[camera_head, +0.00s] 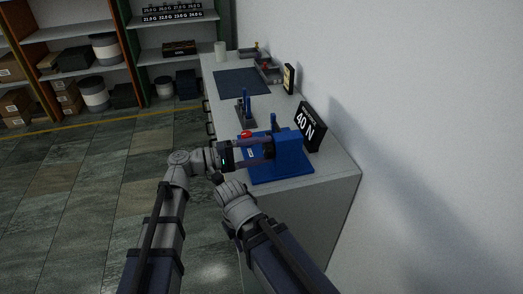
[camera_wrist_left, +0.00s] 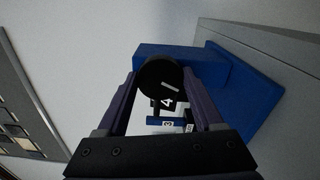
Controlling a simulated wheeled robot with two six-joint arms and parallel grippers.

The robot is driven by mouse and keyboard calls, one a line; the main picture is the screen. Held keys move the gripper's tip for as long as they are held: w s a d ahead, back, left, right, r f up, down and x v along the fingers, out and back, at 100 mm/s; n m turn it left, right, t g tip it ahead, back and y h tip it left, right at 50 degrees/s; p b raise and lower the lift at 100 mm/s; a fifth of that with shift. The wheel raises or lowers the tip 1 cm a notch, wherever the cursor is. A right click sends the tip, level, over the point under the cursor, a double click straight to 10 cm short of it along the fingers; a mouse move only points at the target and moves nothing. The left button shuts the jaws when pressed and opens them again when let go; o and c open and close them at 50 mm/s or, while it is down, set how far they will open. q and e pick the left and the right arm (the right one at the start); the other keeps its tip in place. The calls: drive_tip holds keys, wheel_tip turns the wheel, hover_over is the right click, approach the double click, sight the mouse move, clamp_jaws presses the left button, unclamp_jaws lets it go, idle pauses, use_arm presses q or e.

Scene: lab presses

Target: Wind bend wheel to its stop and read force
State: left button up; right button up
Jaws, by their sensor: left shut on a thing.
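A blue press (camera_head: 290,152) stands on a blue base plate at the near end of the bench. Its black round wheel (camera_wrist_left: 158,78), with a pale line across its face, shows in the left wrist view. My left gripper (camera_head: 268,149) reaches the press from the left, and its two fingers are closed on opposite sides of the wheel. The wheel is mostly hidden in the head view. A black display (camera_head: 308,127) behind the press reads "40 N".
The grey bench (camera_head: 222,87) runs away along the white wall. Shelves with boxes stand at the back left. The tiled floor at left is clear.

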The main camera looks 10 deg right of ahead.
use_arm(q)
drive_tip(key=m, duration=0.5)
drive_tip(key=shift+f+m, duration=0.1)
drive_tip(key=shift+m, duration=0.2)
drive_tip(key=m, duration=0.5)
drive_tip(key=shift+m, duration=0.3)
drive_tip(key=o, duration=1.4)
drive_tip(key=shift+a, duration=0.15)
drive_tip(key=a, duration=0.7)
drive_tip(key=shift+s+a, duration=0.15)
drive_tip(key=shift+a, duration=0.15)
